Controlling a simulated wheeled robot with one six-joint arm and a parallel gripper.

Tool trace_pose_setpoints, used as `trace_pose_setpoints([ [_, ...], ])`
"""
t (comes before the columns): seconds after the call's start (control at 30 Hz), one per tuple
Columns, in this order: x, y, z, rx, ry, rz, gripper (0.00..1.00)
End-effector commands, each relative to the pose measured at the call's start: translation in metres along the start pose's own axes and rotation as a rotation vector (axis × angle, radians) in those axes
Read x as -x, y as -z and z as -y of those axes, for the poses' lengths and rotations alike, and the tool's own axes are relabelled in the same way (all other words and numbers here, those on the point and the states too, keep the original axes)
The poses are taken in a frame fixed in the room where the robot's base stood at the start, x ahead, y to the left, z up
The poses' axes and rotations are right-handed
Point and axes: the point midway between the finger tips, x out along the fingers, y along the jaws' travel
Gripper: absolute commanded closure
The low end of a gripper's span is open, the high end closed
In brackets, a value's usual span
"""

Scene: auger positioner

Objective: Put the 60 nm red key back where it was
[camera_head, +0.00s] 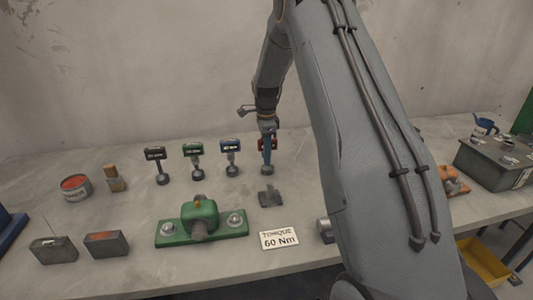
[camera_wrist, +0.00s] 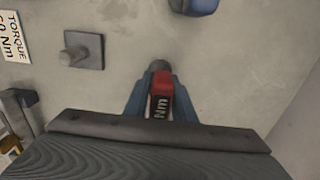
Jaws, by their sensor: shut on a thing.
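The red key (camera_wrist: 161,88), with a black label reading "Nm", is between the blue fingers of my gripper (camera_wrist: 160,100), which is shut on it. In the head view the red key (camera_head: 274,144) shows partly behind my gripper (camera_head: 267,150), at the right end of the row of keys. A round grey piece (camera_wrist: 158,66) shows just past the red key in the wrist view. A round grey foot (camera_head: 267,171) shows below my fingers in the head view. I cannot tell whether the key is seated or just above the table.
Black (camera_head: 155,154), green (camera_head: 192,149) and blue (camera_head: 230,146) keys stand on round feet to the left. In front are a square plate with a peg (camera_head: 269,197), a green fixture (camera_head: 200,225) and a "TORQUE 60 Nm" card (camera_head: 279,239). A wall stands behind.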

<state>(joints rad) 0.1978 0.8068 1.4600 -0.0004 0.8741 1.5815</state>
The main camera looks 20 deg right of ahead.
Motion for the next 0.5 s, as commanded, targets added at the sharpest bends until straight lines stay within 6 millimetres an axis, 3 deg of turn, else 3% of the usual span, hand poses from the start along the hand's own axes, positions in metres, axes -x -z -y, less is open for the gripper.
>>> trace_pose_setpoints([
  [0.07, -0.0018, 0.0, 0.0004, 0.0, 0.001, 0.0, 1.0],
  [0.1, -0.0031, 0.0001, -0.0002, 0.0, -0.001, 0.0, 0.75],
  [0.2, -0.0026, 0.0001, -0.0003, 0.0, -0.001, 0.0, 0.58],
  [0.5, -0.0014, 0.0, -0.0002, 0.0, 0.0, 0.0, 0.58],
])
